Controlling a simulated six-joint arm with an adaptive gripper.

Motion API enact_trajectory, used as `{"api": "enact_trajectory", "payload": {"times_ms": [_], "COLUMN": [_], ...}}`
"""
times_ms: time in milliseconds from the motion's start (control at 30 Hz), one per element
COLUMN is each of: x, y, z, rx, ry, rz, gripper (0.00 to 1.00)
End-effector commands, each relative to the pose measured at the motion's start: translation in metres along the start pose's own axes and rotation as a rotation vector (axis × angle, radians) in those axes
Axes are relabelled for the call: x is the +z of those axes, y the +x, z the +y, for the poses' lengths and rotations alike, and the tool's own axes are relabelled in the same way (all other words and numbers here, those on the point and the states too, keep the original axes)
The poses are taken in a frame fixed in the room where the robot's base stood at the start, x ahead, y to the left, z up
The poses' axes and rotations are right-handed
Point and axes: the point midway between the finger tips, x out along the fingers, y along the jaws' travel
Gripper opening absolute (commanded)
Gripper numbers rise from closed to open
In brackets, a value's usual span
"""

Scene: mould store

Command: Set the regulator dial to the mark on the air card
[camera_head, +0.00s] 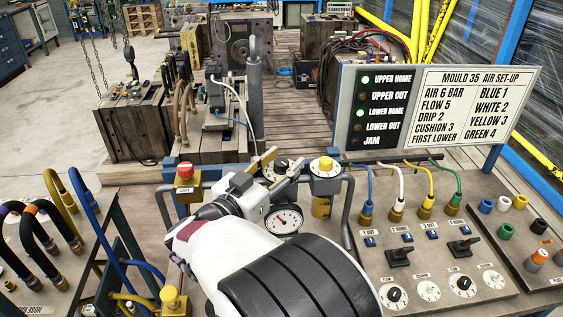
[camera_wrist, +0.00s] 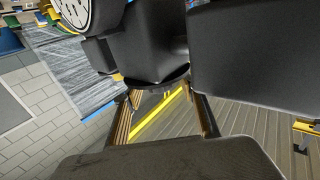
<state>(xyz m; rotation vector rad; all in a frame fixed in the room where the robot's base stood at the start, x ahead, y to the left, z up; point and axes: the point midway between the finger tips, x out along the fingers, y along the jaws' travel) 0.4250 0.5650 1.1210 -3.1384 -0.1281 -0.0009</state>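The air card (camera_head: 475,105) at the upper right reads "AIR 6 BAR", above flow, drip, cushion and colour lines. A black regulator dial (camera_head: 281,167) with a pale scale sits on the blue rail, partly hidden by my gripper. My gripper (camera_head: 280,161) has its two fingers spread, one on each side of the dial; I cannot tell whether they touch it. A white round gauge (camera_head: 286,219) hangs below; its needle is too small to read. In the wrist view, part of the gauge face (camera_wrist: 88,10) shows at the top left, and dark shapes hide much of the rest.
A red-topped button box (camera_head: 185,173) stands to the left. Coloured hoses and a panel (camera_head: 430,245) with switches and small dials lie to the right. A hose rack (camera_head: 55,215) is at the left.

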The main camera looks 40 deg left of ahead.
Motion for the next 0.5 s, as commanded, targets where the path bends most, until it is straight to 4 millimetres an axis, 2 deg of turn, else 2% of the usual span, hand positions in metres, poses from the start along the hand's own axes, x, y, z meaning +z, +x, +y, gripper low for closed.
{"api": "enact_trajectory", "payload": {"times_ms": [267, 500], "x": [0.000, 0.000], "y": [-0.001, -0.015], "z": [0.000, -0.001], "rx": [-0.001, -0.003], "ry": [0.000, -0.001], "rz": [-0.001, 0.000], "gripper": [0.41, 0.41]}}
